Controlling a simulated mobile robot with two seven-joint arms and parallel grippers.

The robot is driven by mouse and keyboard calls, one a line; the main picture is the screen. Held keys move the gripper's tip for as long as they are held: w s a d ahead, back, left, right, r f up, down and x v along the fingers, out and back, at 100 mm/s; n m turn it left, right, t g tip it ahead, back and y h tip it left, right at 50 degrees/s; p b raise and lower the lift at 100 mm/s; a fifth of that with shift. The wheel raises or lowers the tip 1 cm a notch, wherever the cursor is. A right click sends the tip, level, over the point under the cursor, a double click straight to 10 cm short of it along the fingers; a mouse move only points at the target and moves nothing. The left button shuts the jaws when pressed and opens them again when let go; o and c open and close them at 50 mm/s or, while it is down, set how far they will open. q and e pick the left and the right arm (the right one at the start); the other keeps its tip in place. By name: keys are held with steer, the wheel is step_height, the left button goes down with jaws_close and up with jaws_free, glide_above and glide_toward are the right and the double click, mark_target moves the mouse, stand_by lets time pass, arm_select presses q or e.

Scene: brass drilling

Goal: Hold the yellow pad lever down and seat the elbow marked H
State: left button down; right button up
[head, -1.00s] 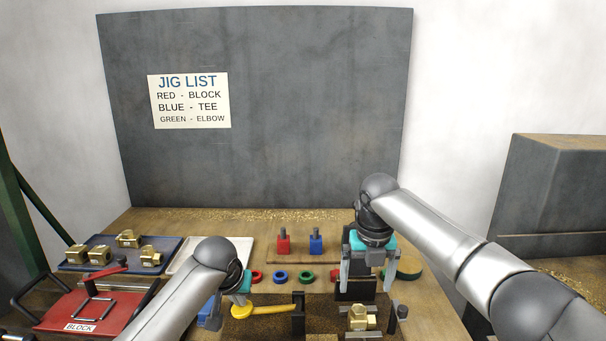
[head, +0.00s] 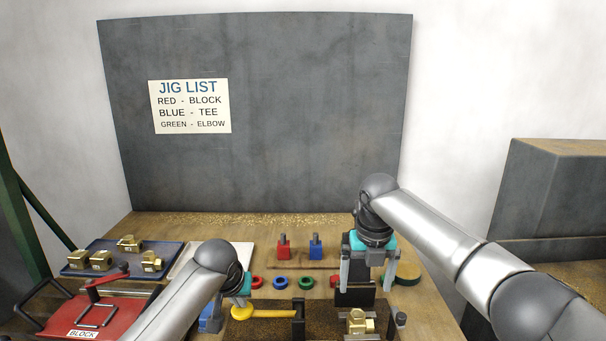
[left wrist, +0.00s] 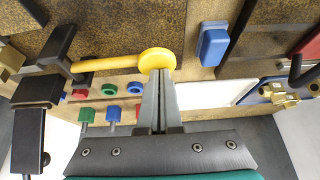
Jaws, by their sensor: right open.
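The yellow pad lever (head: 270,313) lies roughly level on the dark bench fixture, its round pad at the left end. My left gripper (head: 240,298) is at the pad. In the left wrist view its fingers (left wrist: 158,74) are together, with nothing between them, and their tips meet the edge of the yellow pad (left wrist: 157,58). A brass fitting (head: 357,323) sits in the fixture at the bottom right; I cannot read a mark on it. My right gripper (head: 367,284) is open and empty, above and behind this fitting.
A navy tray (head: 104,270) at left holds several brass fittings. Beside it are a red case (head: 75,313) labelled BLOCK and a pale tray (head: 187,262). Red (head: 283,250) and blue (head: 315,250) pegged blocks stand behind coloured rings. A dark post (head: 400,320) stands right of the fitting.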

arm_select(q)
steer(key=shift+r+p, duration=1.55)
steer(key=shift+p, duration=0.4)
steer(key=shift+r+p, duration=0.4)
steer(key=shift+p, duration=0.1)
step_height(320, 180, up, 5)
steer(key=p, duration=0.6)
steer(key=shift+p, duration=0.4)
